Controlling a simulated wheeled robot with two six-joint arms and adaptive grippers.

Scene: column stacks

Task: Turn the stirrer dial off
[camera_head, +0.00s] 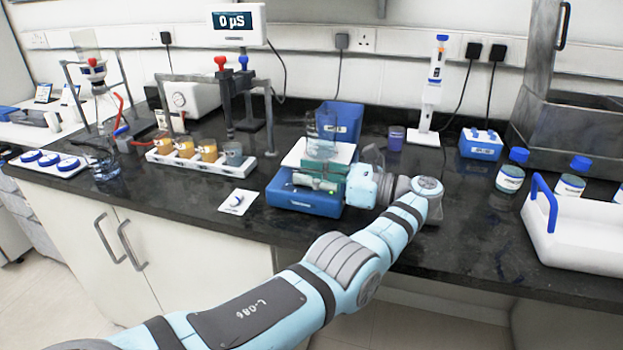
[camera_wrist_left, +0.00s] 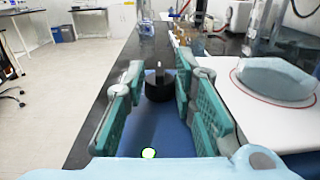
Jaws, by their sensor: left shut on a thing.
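The stirrer is a blue box (camera_head: 282,195) with a white top plate (camera_head: 345,153), and a clear beaker (camera_head: 321,140) stands on the plate. In the left wrist view the black dial (camera_wrist_left: 159,92), with a white mark pointing away from the camera, sits on the blue front part (camera_wrist_left: 178,140). The fingers hide the dial in the head view. My right gripper is not in view.
A white rack with several cups (camera_head: 213,166) and a card (camera_head: 238,202) lie left of the stirrer. A blue bin (camera_head: 345,113) stands behind it. Bottles (camera_head: 510,177) and a white carrier (camera_head: 580,235) stand right. Bare bench lies between stirrer and carrier.

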